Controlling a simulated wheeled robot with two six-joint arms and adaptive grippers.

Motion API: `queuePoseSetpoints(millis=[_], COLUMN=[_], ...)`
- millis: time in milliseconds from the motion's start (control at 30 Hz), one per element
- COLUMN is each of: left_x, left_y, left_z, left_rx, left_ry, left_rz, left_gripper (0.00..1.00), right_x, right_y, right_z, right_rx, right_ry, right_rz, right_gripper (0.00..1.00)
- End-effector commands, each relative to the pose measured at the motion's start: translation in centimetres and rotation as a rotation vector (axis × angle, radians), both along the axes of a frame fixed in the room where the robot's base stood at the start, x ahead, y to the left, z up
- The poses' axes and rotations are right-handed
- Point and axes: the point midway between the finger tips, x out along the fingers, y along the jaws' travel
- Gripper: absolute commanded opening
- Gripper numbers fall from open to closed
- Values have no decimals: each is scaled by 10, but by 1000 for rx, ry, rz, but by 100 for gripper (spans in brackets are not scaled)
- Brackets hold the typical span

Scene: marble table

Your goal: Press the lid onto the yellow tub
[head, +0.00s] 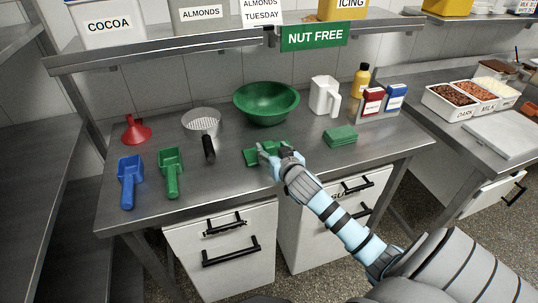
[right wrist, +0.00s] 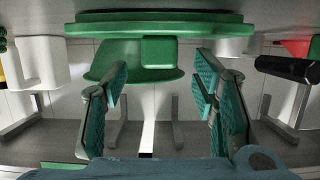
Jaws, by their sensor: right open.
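A yellow tub (head: 342,11) labelled ICING stands on the upper shelf, its top cut off by the picture edge. A second yellow tub (head: 447,6) stands at the top right, also cut off. I cannot make out a separate lid. My right gripper (head: 270,154) is low over the steel table at a flat green object (head: 252,157), which it partly hides. In the right wrist view, its fingers (right wrist: 160,80) are apart with nothing held between them. A wide green object (right wrist: 160,27) lies beyond the fingertips. My left gripper is not in view.
Blue (head: 130,181) and green (head: 171,174) scoops and a red funnel (head: 136,130) are left.

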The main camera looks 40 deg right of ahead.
Motion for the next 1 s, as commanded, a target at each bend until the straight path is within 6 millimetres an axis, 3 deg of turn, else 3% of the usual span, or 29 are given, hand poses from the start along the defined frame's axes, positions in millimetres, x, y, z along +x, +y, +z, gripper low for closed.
queuePoseSetpoints(millis=[133, 367, 667, 1000], left_x=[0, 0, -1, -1], left_y=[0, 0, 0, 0], left_z=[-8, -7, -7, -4], left_rx=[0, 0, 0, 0], left_ry=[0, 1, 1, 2], left_rz=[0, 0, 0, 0], left_gripper=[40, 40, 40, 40], right_x=[22, 24, 24, 24], right_y=[-8, -9, -9, -9], right_z=[-10, -10, -10, -4], right_rx=[2, 0, 0, -1], right_ry=[0, 1, 1, 0], right_rz=[-1, 1, 1, 0], right_gripper=[53, 52, 4, 1])
